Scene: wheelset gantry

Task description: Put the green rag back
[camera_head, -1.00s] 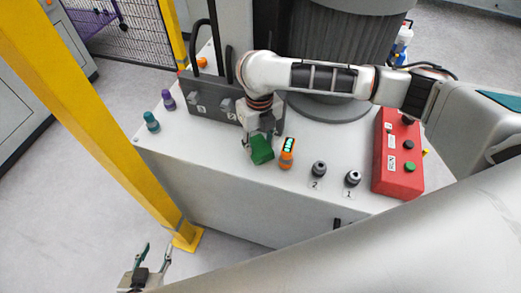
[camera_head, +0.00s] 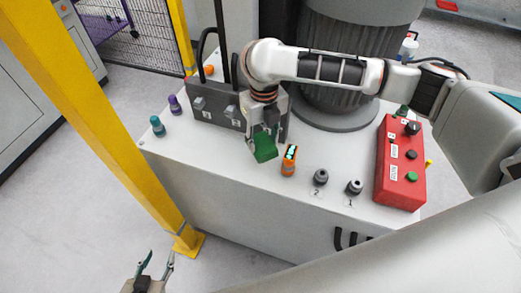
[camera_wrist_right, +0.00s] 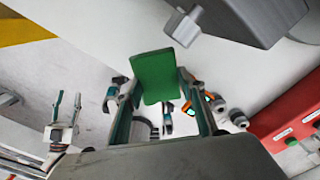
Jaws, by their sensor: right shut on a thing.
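The green rag (camera_head: 265,149) is a small folded block held in my right gripper (camera_head: 264,134), over the front part of the white bench top. In the right wrist view the rag (camera_wrist_right: 158,76) sits between the two fingertips of the right gripper (camera_wrist_right: 155,90). I cannot tell exactly how far it is above the bench. My left gripper (camera_head: 157,266) is open and empty, low in front of the bench at the lower left. It also shows in the right wrist view (camera_wrist_right: 62,122).
An orange device with a lit display (camera_head: 289,160) stands just right of the rag. Two dark knobs (camera_head: 320,177) and a red button box (camera_head: 400,170) are farther right. A grey block with switches (camera_head: 215,105) stands behind. A yellow post (camera_head: 100,120) rises nearby.

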